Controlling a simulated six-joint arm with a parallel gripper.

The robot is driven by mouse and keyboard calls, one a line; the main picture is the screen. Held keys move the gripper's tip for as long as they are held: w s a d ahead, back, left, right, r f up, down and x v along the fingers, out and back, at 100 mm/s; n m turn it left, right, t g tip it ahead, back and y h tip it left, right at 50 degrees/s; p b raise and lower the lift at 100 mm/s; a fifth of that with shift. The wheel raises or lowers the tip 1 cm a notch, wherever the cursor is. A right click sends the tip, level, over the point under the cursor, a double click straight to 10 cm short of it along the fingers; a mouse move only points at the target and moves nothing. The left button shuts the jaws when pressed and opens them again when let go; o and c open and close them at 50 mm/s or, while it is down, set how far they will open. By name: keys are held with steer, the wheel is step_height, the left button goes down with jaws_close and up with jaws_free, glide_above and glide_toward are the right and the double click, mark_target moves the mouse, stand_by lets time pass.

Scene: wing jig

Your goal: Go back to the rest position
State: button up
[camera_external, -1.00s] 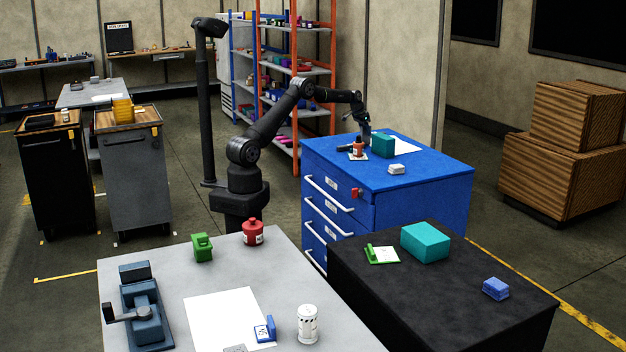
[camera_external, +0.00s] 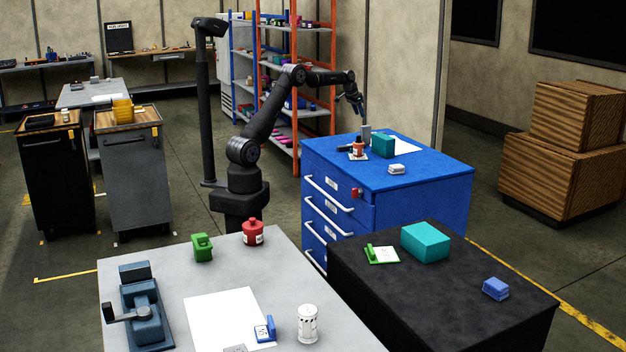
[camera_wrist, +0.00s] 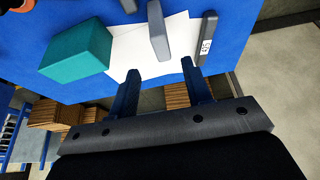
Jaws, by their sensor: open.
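My gripper (camera_external: 358,107) is raised above the blue drawer cabinet (camera_external: 430,170), its fingers pointing down. In the wrist view my gripper (camera_wrist: 160,69) has its two fingers spread with nothing between them. A grey upright piece (camera_external: 366,132) stands on the cabinet top below the gripper, apart from it. In the wrist view the grey piece (camera_wrist: 158,32) is beyond the fingertips, over a white sheet (camera_wrist: 135,43), with a darker grey bar (camera_wrist: 182,38) beside it. A teal block (camera_wrist: 75,50) lies to their left; it also shows in the external view (camera_external: 383,146).
An orange bottle (camera_external: 358,148) and a small whitish block (camera_external: 397,169) are also on the cabinet. An orange-framed shelf rack (camera_external: 296,70) stands behind my arm. A grey table (camera_external: 170,255) and a black table (camera_external: 440,310) are in front. The air around the gripper is clear.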

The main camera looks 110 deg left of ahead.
mark_target(366, 126)
steer(key=x, duration=1.2)
steer(key=shift+f, duration=0.25)
step_height(366, 126, up, 3)
steer(key=shift+f, duration=0.1)
steer(key=shift+r, duration=0.7)
